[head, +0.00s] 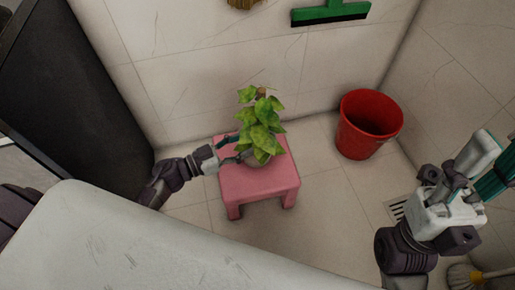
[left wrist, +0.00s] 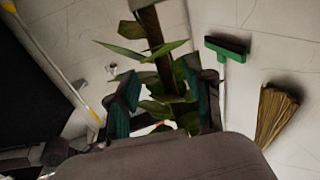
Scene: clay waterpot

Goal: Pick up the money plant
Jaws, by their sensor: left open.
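The money plant (head: 262,127), with green leaves in a small greyish pot (head: 257,158), stands upright on a pink stool (head: 260,187) near the wall. My left gripper (head: 231,148) reaches in from the left, open, with its fingers at the pot's left side. In the left wrist view the plant's leaves and brown stem (left wrist: 165,70) show between the two spread teal fingers (left wrist: 164,104). The pot is hidden there, and contact cannot be told. My right gripper (head: 490,170) is at the right edge, far from the plant and partly cut off.
A red bucket (head: 368,125) stands right of the stool. A green squeegee (head: 330,12) and a broom (left wrist: 277,112) are by the wall. A dark panel (head: 80,85) is at left, and a pale surface (head: 170,245) fills the front. Tiled floor between stool and bucket is clear.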

